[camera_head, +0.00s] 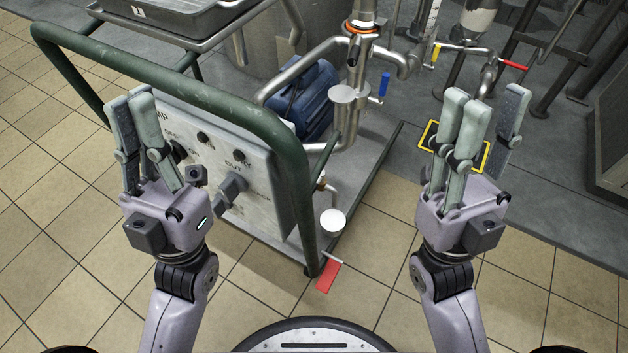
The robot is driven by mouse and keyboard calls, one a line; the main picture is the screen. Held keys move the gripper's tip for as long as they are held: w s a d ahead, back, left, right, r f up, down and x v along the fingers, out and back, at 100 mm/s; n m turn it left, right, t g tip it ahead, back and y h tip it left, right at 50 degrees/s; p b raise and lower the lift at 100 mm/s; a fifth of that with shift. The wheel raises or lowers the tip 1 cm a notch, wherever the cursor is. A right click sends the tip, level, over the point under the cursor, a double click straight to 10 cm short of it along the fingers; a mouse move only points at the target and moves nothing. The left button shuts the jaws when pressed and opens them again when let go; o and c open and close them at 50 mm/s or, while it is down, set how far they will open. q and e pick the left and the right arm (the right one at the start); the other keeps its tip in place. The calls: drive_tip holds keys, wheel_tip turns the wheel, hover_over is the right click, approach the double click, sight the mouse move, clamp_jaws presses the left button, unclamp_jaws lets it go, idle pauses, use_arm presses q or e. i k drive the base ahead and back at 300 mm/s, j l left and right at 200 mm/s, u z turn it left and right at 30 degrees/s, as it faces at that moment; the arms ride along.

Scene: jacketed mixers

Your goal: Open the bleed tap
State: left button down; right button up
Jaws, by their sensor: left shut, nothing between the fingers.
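No tap is visibly labelled as the bleed tap, so I cannot tell which it is. On the pipework are a blue lever (384,85), a yellow lever (436,55) and a red lever (513,65). A red flat piece (327,278) shows low by the cart's front corner, beside a small pipe with a white disc (333,221). My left gripper (130,98) is shut and empty, in front of the cart's control panel in the picture. My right gripper (494,100) is open and empty, right of the cart. Both point upward in the picture, apart from these levers.
A green tubular rail (180,90) frames the cart; its right leg stands near the red piece. The control panel (215,170) has knobs and a grey switch. A blue motor (303,98) sits behind. A yellow-edged plate (428,138) lies behind my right gripper. Tiled floor in front is clear.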

sight(321, 179)
drive_tip(key=l+u, duration=0.15)
drive_tip(key=l, duration=0.2)
drive_tip(key=k+l+u, duration=0.15)
drive_tip(key=l, duration=0.2)
drive_tip(key=i+l+u, duration=0.2)
drive_tip(key=l, duration=0.15)
drive_tip(key=l+u, duration=0.2)
drive_tip(key=l, duration=0.2)
drive_tip(key=i+l+u, duration=0.15)
drive_tip(key=l, duration=0.25)
